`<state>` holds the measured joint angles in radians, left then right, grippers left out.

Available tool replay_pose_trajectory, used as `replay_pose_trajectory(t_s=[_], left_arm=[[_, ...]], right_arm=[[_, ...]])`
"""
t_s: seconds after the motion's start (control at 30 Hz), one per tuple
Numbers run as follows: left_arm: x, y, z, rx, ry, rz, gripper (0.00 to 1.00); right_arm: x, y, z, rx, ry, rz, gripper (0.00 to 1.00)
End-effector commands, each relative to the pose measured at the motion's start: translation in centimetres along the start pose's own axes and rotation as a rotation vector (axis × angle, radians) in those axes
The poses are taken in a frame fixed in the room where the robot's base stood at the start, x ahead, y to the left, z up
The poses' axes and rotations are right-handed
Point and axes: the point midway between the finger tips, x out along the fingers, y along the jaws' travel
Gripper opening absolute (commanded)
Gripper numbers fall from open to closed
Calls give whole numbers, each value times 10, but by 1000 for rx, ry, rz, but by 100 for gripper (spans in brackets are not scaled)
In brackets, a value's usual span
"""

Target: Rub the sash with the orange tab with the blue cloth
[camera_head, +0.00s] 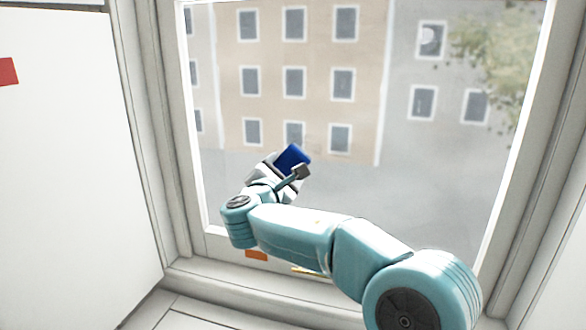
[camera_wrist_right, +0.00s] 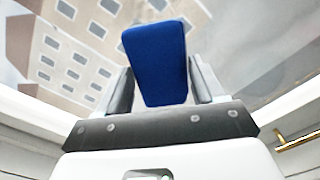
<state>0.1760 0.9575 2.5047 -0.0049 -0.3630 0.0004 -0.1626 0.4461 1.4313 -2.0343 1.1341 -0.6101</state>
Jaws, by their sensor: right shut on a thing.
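The sash is a white-framed window pane (camera_head: 300,115) in the head view, with an orange tab (camera_head: 256,255) on its bottom rail. The blue cloth (camera_head: 291,160), a thick pad, is in my right gripper (camera_head: 283,168), which is shut on it in front of the lower left part of the glass. In the right wrist view the cloth (camera_wrist_right: 158,62) stands up between the two fingers. I cannot tell whether the cloth touches the glass. My right forearm hides part of the bottom rail. My left gripper is not in view.
A brass handle (camera_wrist_right: 296,140) shows at the right in the right wrist view. A white wall or panel (camera_head: 70,170) stands at the left with a red patch (camera_head: 8,72). A white sill (camera_head: 190,305) runs below the window. Buildings show through the glass.

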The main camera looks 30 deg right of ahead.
Motion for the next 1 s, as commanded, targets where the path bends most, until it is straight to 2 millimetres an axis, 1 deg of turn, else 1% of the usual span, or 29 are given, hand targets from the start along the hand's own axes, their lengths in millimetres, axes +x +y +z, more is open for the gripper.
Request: replay_pose_trajectory(t_s=[0.17, 0.4, 0.5, 0.63, 0.8, 1.0], left_arm=[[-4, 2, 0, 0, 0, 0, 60], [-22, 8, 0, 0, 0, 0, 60], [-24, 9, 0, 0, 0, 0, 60], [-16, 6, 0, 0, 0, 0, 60], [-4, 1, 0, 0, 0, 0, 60], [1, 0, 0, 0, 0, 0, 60]], right_arm=[[0, 4, 4, 2, -1, 0, 44], [2, 19, 22, 2, -1, 0, 44], [3, 21, 25, 1, -1, 0, 44], [3, 14, 26, 2, -3, -1, 44], [2, 0, 37, 3, -4, -2, 44], [1, -7, 46, 1, -3, -1, 44]])
